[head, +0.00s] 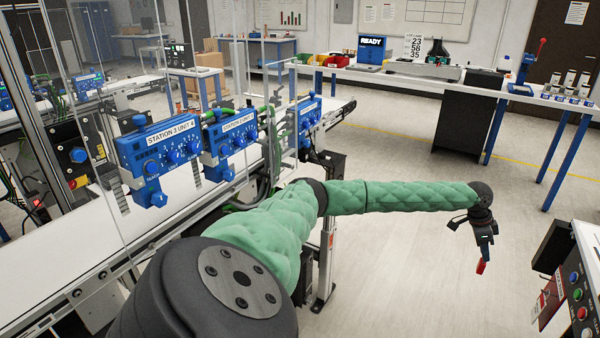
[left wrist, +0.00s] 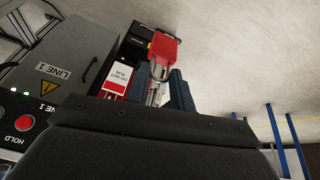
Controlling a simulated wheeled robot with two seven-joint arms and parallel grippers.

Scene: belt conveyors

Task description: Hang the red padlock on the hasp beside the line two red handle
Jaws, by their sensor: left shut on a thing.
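My left gripper (head: 484,246) is at the end of the green padded arm, at the right of the head view, pointing down over open floor. It is shut on the red padlock (head: 481,267), which hangs below the fingers. In the left wrist view the padlock (left wrist: 165,47) shows its red body and metal shackle, with the shackle toward the dark fingers. The grip itself is partly hidden by my wrist. I cannot make out the hasp or the line two red handle. My right gripper is not in view.
A control panel (head: 577,282) with coloured buttons stands at the right edge. The left wrist view shows a grey LINE 1 box (left wrist: 62,72) and a red-and-white DO NOT RUN tag (left wrist: 118,78). A conveyor (head: 75,250) runs along the left. The floor between is clear.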

